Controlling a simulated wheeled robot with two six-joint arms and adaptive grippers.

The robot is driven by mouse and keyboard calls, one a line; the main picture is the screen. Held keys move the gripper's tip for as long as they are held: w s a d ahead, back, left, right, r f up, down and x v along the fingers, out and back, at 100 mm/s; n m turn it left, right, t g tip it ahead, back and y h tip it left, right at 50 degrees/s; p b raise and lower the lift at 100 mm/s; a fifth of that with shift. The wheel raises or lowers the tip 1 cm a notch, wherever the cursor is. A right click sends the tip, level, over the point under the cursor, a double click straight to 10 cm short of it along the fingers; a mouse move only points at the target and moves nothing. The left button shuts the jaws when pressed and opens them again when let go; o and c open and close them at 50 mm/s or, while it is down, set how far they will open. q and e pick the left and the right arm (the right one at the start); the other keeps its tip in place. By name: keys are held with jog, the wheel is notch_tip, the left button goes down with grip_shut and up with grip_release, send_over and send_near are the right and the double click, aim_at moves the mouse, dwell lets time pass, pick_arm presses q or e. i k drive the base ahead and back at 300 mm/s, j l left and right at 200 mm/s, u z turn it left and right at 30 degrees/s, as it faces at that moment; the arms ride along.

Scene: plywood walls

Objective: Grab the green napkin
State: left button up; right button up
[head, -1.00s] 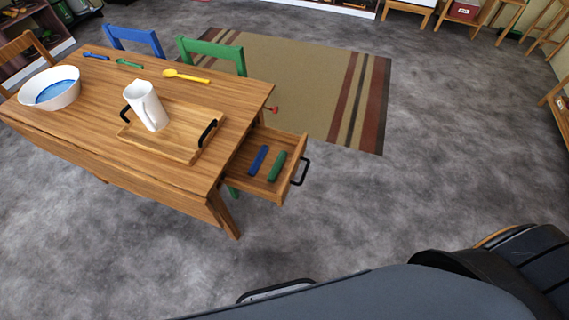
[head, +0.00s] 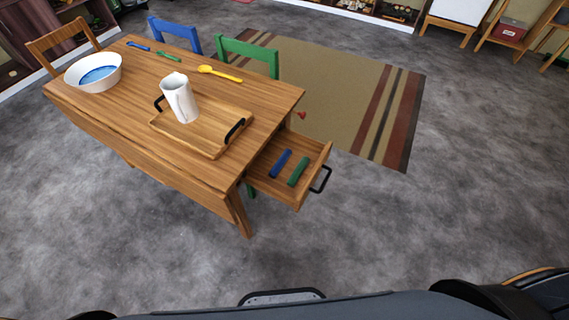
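A rolled green napkin (head: 299,171) lies in the open drawer (head: 319,162) at the right end of the wooden table (head: 258,98). A rolled blue napkin (head: 281,163) lies beside it, to its left. The drawer is pulled out and has a black handle on its front. Neither of my grippers shows in the head view, so their state is hidden.
A wooden tray (head: 212,148) with a white pitcher (head: 181,98) stands on the table, near a white bowl (head: 93,72) and a yellow spoon (head: 220,73). Blue (head: 174,34) and green (head: 247,52) chairs stand behind. The grey floor (head: 400,230) right of the drawer is clear.

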aim_at(293, 180)
jog(key=l+u, duration=0.25)
jog(key=l, duration=0.15)
jog(key=k+l+u, duration=0.25)
jog(key=l+u, duration=0.2)
jog(key=l, duration=0.3)
jog(key=k+l+u, duration=0.5)
jog(key=l, duration=0.15)
jog(key=i, duration=0.1)
